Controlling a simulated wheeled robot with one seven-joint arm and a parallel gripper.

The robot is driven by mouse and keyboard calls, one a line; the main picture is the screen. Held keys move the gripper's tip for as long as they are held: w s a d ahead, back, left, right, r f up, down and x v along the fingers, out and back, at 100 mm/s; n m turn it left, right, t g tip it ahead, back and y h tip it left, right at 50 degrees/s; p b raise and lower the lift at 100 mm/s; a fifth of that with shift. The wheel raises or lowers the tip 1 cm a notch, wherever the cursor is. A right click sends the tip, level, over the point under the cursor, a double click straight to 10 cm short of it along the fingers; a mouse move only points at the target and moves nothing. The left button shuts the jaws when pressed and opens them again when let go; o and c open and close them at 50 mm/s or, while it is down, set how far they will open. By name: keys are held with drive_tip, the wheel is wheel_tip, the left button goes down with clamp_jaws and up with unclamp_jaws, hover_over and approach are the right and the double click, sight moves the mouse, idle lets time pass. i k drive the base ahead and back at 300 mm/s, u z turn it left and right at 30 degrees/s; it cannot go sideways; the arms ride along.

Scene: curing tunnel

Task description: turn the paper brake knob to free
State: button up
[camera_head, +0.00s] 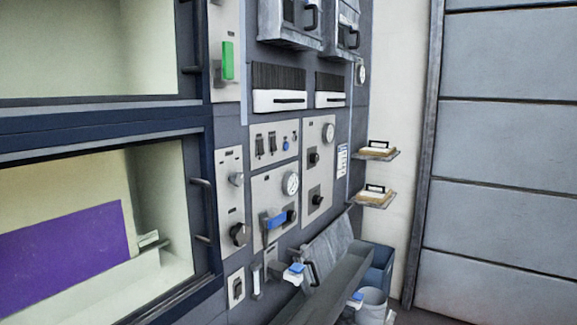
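Several knobs sit on the grey control panels of the machine front, and their labels are too small to read. I cannot tell which one is the paper brake knob. A large black knob (238,233) and a grey knob (236,179) are on the narrow left panel. Two smaller black knobs, an upper one (314,158) and a lower one (315,200), are on the right panel. My gripper is not in view.
An open chamber with a purple sheet (70,255) is at left, with a black door handle (202,190) projecting. A grey sloped trough (335,275) juts out below the panels. A white bucket (371,304) and small shelves (375,198) are farther right.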

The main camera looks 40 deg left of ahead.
sight(237, 179)
drive_tip(key=i, duration=1.2)
drive_tip(key=u, duration=2.4)
